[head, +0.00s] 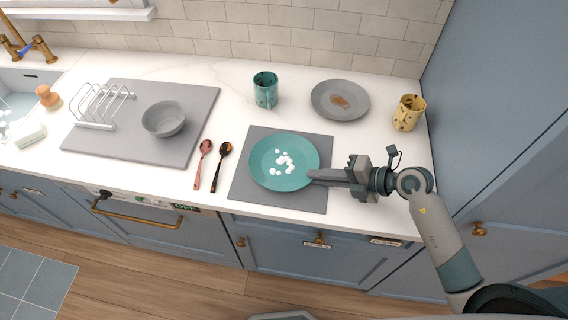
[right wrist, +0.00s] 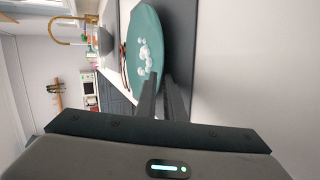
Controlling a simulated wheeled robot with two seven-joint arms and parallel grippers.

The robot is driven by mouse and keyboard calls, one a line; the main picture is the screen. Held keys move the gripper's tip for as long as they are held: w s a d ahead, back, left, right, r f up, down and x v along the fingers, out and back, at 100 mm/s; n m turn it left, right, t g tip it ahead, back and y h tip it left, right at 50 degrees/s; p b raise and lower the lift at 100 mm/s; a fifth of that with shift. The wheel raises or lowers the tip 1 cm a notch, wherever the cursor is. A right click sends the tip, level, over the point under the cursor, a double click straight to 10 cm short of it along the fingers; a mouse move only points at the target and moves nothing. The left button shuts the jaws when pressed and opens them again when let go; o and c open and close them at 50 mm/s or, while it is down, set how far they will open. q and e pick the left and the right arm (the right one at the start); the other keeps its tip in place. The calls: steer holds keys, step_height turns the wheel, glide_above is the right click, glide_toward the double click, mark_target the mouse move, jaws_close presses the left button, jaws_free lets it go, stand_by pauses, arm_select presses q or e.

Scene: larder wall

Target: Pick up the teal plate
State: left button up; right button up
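The teal plate (head: 284,161) lies flat on a grey mat (head: 250,193) on the worktop, with several small white pieces (head: 284,162) on it. My right gripper (head: 312,175) is at the plate's right rim in the head view. In the right wrist view, its two fingers (right wrist: 161,78) show a narrow gap between them, at the near edge of the plate (right wrist: 140,30). I cannot tell whether either finger touches the rim. My left gripper is out of view.
A teal mug (head: 265,90), a grey plate with a brown stain (head: 325,112) and a yellow mug (head: 407,113) stand behind. Two spoons (head: 219,165) lie left of the mat. A grey board (head: 198,133) holds a bowl (head: 164,119) and a rack (head: 103,104). A tall blue cabinet side (head: 490,90) bounds the right.

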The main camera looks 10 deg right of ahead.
jaws_close()
stand_by(0.3)
step_height(320, 180, up, 10)
steer(key=b, duration=0.2)
stand_by(0.4)
stand_by(0.4)
steer(key=shift+m+t, duration=0.4)
steer(key=d+f+b, duration=0.1)
steer(key=f+b, duration=0.1)
steer(key=s+d+f+b, duration=0.1)
steer(key=d+f+b, duration=0.2)
steer(key=d+f, duration=0.1)
steer(key=shift+s+d+f+b, duration=0.15)
steer(key=shift+s+f+b, duration=0.2)
steer(key=shift+s+b, duration=0.05)
steer(key=shift+s+d+f+h, duration=0.1)
steer(key=shift+d+f+h, duration=0.1)
steer(key=shift+d+h, duration=0.15)
steer(key=shift+r, duration=0.1)
